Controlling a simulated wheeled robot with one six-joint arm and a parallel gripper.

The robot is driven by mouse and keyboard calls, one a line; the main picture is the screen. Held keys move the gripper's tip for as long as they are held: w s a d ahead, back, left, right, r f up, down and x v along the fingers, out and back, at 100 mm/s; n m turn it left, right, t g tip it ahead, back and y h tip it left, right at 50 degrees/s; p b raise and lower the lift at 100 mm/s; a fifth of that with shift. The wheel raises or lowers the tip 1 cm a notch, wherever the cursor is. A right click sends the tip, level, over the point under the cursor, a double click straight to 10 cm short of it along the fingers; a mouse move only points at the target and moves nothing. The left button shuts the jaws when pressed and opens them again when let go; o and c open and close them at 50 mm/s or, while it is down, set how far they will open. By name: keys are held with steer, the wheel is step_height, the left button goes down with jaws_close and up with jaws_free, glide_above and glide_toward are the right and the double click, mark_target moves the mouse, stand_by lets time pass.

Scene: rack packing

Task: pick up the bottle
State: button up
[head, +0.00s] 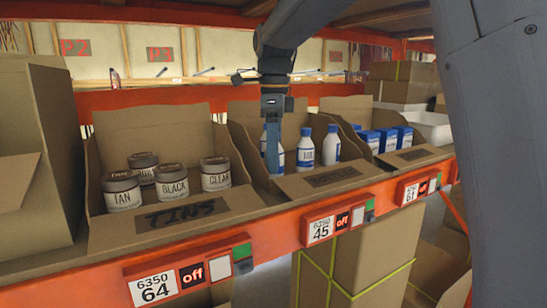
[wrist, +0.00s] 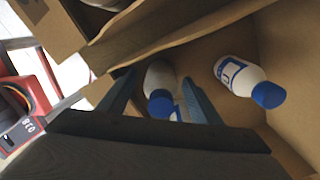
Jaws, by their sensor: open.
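White bottles with blue caps and labels stand in the middle cardboard bin (head: 325,181). One bottle (head: 281,157) is partly hidden behind my gripper (head: 272,165) in the head view. A second bottle (head: 305,150) and a third bottle (head: 331,147) stand to its right. In the wrist view, my gripper (wrist: 158,78) is open, with its two fingers on either side of one bottle (wrist: 159,76). I cannot tell whether the fingers touch it. Another bottle (wrist: 238,76) stands apart, to the right of the fingers.
A bin of tins (head: 175,215) is on the left and a bin of blue-and-white boxes (head: 411,157) on the right. Cardboard walls stand close around my gripper. The orange shelf edge (head: 275,243) with number tags runs along the front.

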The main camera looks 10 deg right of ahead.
steer(key=c, duration=1.1)
steer(key=shift+c, duration=0.6)
steer(key=shift+r, duration=0.1)
